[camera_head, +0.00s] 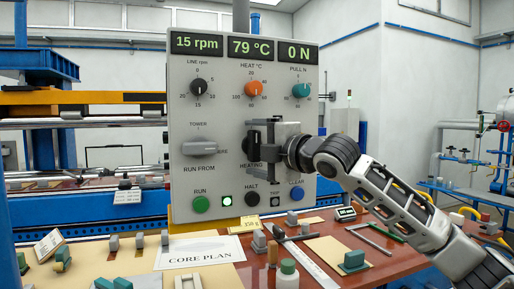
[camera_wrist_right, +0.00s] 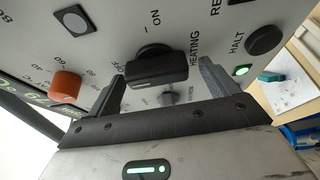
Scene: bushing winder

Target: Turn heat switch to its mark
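The black heating switch (camera_wrist_right: 157,69) is on the grey control panel (camera_head: 185,110), beside the OFF, ON and HEATING lettering in the right wrist view. In the head view it is mostly hidden behind my right gripper (camera_head: 265,135). My right gripper (camera_wrist_right: 160,80) is open at the panel, with one finger on each side of the switch. A gap shows between the switch and each finger. The orange HEAT °C knob (camera_head: 253,89) sits above the gripper, and it also shows in the right wrist view (camera_wrist_right: 66,86). My left gripper is not in view.
A display above reads 79 °C (camera_head: 251,47). The grey tower selector (camera_head: 199,146) is left of the gripper. Below are the green run button (camera_head: 200,204), the black halt button (camera_head: 252,199) and the blue clear button (camera_head: 296,194). Small parts lie on the bench in front.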

